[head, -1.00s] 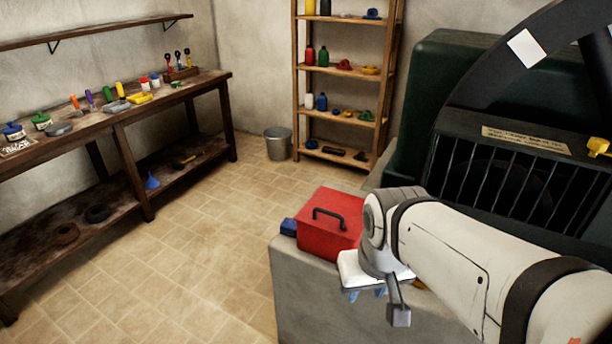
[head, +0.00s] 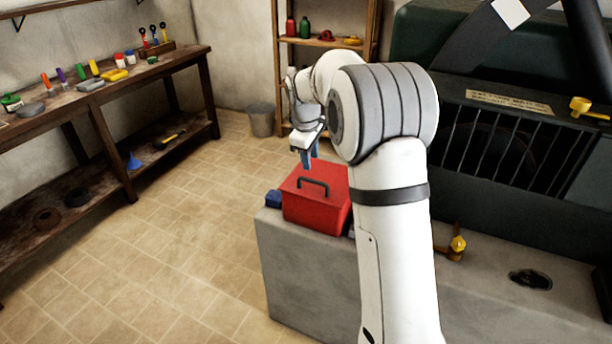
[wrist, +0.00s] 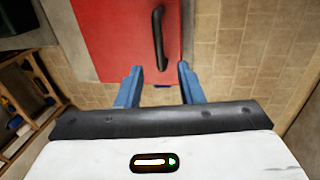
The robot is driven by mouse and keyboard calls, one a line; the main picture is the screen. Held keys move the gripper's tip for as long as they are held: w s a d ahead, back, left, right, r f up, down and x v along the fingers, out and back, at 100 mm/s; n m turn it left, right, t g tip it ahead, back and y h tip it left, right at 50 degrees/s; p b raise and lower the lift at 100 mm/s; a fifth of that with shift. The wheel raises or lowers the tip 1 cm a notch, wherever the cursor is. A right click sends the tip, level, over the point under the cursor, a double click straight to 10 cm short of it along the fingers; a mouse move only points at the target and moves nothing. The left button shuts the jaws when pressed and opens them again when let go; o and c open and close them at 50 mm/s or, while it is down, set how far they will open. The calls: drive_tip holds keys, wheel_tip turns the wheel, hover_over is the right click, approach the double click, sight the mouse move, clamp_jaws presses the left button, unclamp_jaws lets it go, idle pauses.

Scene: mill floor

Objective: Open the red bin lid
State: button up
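The red bin (head: 318,208) stands on the grey concrete block, its flat lid (head: 325,178) closed and a dark bar handle (head: 313,187) on top. My gripper (head: 307,160) is above the far side of the lid, pointing down, with blue fingers. In the wrist view the gripper (wrist: 159,76) has its two fingers apart with nothing between them. The lid (wrist: 115,40) and the handle (wrist: 159,38) lie just beyond the fingertips there. The handle is apart from the fingers. My arm hides part of the bin's right side in the head view.
A small blue object (head: 273,198) sits left of the bin on the concrete block (head: 300,260). A yellow valve (head: 457,245) is to the right, before the dark barred machine (head: 510,150). Shelves (head: 325,45) and a metal bucket (head: 261,119) stand behind. The tiled floor at left is clear.

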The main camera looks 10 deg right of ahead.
sight(312, 180)
drive_tip(key=f, duration=0.2)
drive_tip(key=w+f, duration=0.1)
drive_tip(key=f, duration=0.2)
drive_tip(key=d+f, duration=0.1)
drive_tip(key=f, duration=0.2)
drive_tip(key=shift+w, duration=0.3)
drive_tip(key=shift+r, duration=0.1)
clamp_jaws()
